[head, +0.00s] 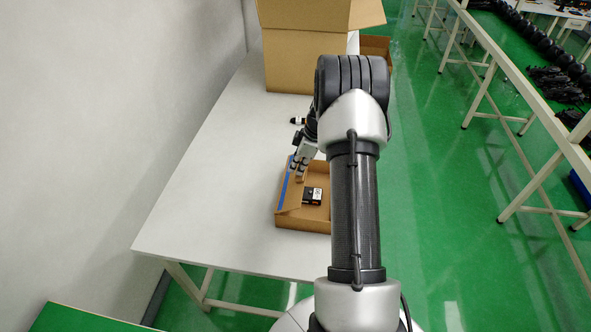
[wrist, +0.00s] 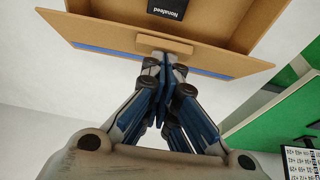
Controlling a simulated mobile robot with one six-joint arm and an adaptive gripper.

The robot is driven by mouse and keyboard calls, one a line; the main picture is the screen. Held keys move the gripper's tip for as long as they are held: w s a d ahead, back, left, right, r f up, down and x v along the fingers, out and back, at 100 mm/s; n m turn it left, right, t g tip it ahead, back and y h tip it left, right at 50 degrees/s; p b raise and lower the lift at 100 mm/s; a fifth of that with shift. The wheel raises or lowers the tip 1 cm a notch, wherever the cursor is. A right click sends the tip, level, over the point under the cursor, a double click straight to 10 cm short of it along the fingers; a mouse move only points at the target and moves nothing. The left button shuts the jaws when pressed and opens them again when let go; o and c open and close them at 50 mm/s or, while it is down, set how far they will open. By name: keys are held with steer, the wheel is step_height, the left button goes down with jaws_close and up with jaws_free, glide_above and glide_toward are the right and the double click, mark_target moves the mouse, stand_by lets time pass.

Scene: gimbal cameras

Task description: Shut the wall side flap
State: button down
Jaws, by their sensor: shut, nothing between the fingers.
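A low open cardboard box (head: 305,224) lies on the white table, partly hidden behind my arm. Its wall side flap (head: 287,198) is the left one, with a blue strip along its edge. In the wrist view this flap (wrist: 105,38) stretches across the top and stands away from the box opening, with a small tab (wrist: 150,43) at its middle. My gripper (head: 301,170) is shut and empty. In the wrist view its fingertips (wrist: 164,62) are at the flap's blue edge by the tab; I cannot tell whether they touch. A black labelled item (head: 313,196) lies inside the box.
A large cardboard box (head: 292,62) with open flaps stands at the far end of the table (head: 205,175). A small black object (head: 297,121) lies beyond my gripper. The white wall (head: 110,110) bounds the left; table space on that side is clear.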

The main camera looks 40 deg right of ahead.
mark_target(304, 174)
steer(key=f+b, duration=0.1)
steer(key=b, duration=0.1)
steer(key=s+d+t+y+b, duration=0.1)
steer(key=b, duration=0.2)
steer(key=f+t+b, duration=0.1)
steer(key=b, duration=0.2)
steer(key=shift+s+d+f+y, duration=0.3)
steer(key=shift+s+f+y, duration=0.05)
steer(key=shift+s+y, duration=0.05)
steer(key=s+f+b, duration=0.1)
steer(key=b, duration=0.3)
steer(key=shift+d+f, duration=0.1)
steer(key=shift+d, duration=0.3)
